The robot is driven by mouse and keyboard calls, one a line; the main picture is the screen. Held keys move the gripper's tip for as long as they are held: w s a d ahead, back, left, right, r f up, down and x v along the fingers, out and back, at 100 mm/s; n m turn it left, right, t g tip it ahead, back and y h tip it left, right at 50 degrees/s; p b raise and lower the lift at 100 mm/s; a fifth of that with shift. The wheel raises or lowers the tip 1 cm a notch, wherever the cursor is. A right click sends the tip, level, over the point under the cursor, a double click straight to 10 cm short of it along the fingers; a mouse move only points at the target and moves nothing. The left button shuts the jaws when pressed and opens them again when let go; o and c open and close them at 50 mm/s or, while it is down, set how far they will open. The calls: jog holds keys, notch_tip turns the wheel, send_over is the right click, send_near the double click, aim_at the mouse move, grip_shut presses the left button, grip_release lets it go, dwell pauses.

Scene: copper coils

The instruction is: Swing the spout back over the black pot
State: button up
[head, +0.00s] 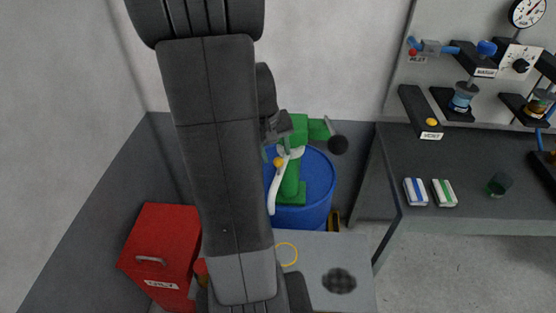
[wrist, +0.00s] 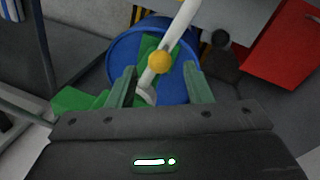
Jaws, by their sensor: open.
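A green pump (head: 294,180) stands on a blue drum (head: 318,190), with a white curved spout (head: 273,196) hanging down its left side. A yellow knob (head: 278,162) sits on the spout. In the wrist view the white spout (wrist: 182,28) and yellow knob (wrist: 159,62) lie ahead of and between my fingers, over the blue drum (wrist: 123,50). My gripper (wrist: 160,78) is open, with a finger on each side of the spout; contact cannot be told. In the head view my gripper (head: 277,146) is close above the knob.
A grey top (head: 322,250) in front of the drum has a yellow ring (head: 286,254) and a dark round mesh patch (head: 340,281). A red bin (head: 160,245) stands left. A dark bench (head: 470,225) stands right.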

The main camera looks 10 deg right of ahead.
aim_at(277, 159)
jog(key=shift+d+f, duration=0.25)
jog(key=shift+f, duration=0.95)
jog(key=shift+d+f, duration=0.2)
jog(key=shift+f, duration=1)
grip_shut()
